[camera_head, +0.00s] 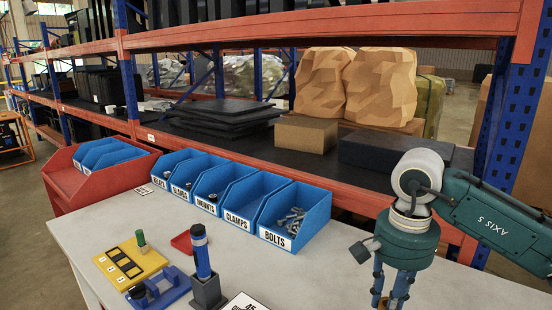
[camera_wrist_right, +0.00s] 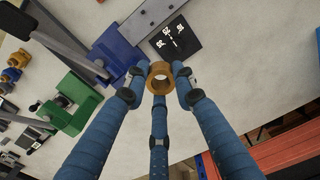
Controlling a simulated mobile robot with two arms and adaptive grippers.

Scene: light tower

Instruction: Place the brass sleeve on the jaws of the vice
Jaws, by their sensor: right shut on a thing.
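The brass sleeve (camera_wrist_right: 160,67), a short ring, is held between the three blue fingers of my right gripper (camera_wrist_right: 160,82), its open end facing the wrist camera. In the wrist view a blue block with grey metal (camera_wrist_right: 117,55) and a green fixture with grey bars (camera_wrist_right: 72,105) lie left of the sleeve. I cannot tell for sure which is the vice. My left gripper is not in view.
Blue labelled bins (camera_head: 286,218) line the table's back edge. On the left are a yellow board (camera_head: 130,264), a blue fixture (camera_head: 163,291), a grey holder with an upright blue cylinder (camera_head: 201,256) and a red tray (camera_head: 182,241). The table's (camera_head: 320,268) middle is clear.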

